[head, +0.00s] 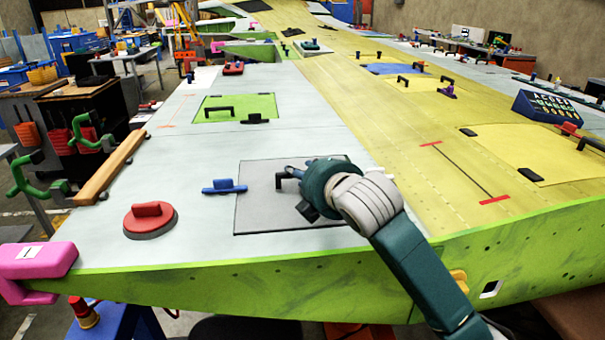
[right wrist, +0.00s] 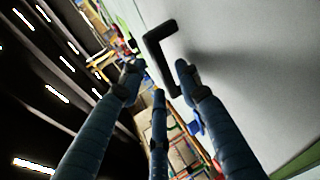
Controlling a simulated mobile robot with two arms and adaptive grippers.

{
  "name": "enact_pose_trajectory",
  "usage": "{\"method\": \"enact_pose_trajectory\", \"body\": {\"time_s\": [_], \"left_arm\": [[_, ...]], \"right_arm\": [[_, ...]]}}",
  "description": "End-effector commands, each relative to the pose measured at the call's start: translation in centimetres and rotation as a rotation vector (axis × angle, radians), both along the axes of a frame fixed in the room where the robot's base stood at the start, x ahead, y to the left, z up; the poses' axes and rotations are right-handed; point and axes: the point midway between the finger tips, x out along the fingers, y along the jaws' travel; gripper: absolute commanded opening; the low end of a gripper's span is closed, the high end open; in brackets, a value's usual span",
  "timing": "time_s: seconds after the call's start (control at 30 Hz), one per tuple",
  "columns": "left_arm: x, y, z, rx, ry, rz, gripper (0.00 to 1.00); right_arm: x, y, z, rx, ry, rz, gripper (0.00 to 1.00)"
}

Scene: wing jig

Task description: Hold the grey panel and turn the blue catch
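The grey panel (head: 262,208) lies flat in the pale wing surface, with a black handle (head: 282,181) standing on it. The blue catch (head: 224,187) lies at the panel's left edge, its bar running roughly left to right. My right gripper (head: 293,171) is over the panel at the handle. In the right wrist view, my right gripper (right wrist: 158,80) has its fingers spread apart, with the black handle (right wrist: 154,58) just beyond and between the fingertips. No finger is seen closed on it. The panel (right wrist: 245,75) fills the right of that view. My left gripper is not in view.
A red round knob (head: 150,219) sits left of the panel, and a pink clamp (head: 38,262) grips the wing's near left corner. A green panel (head: 240,107) with a black handle lies farther back. The wing surface around the blue catch is clear.

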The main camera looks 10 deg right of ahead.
Motion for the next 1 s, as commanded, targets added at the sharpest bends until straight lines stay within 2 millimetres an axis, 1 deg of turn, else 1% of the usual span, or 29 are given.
{"method": "enact_pose_trajectory", "body": {"time_s": [0.13,0.37,0.43,0.53,0.57,0.77,0.8,0.87,0.9,0.97,1.0], "left_arm": [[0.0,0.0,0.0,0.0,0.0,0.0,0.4],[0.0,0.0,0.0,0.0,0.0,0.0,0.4],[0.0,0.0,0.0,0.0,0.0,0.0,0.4],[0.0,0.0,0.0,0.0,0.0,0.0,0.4],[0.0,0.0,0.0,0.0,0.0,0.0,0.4],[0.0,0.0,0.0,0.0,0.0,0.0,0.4],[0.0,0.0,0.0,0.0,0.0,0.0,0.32],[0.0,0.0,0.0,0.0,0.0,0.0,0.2],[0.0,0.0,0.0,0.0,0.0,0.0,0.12],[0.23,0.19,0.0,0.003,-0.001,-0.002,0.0],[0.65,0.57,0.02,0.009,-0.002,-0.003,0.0]], "right_arm": [[0.59,0.19,-0.2,0.0,-0.001,0.001,0.33],[0.65,0.18,-0.23,-0.001,-0.001,0.0,0.33],[0.64,0.17,-0.23,-0.001,-0.001,0.0,0.23],[0.64,0.15,-0.24,-0.001,0.0,0.0,0.03],[0.64,0.15,-0.25,-0.001,0.0,0.0,0.0],[0.64,0.12,-0.27,-0.002,0.0,0.0,0.0],[0.63,0.11,-0.28,-0.002,0.0,0.0,0.0],[0.63,0.1,-0.29,-0.003,0.0,-0.001,0.0],[0.63,0.09,-0.3,-0.003,0.0,-0.001,0.0],[0.64,0.08,-0.31,-0.004,0.001,-0.001,0.0],[0.64,0.08,-0.32,-0.004,0.001,-0.001,0.0]]}}
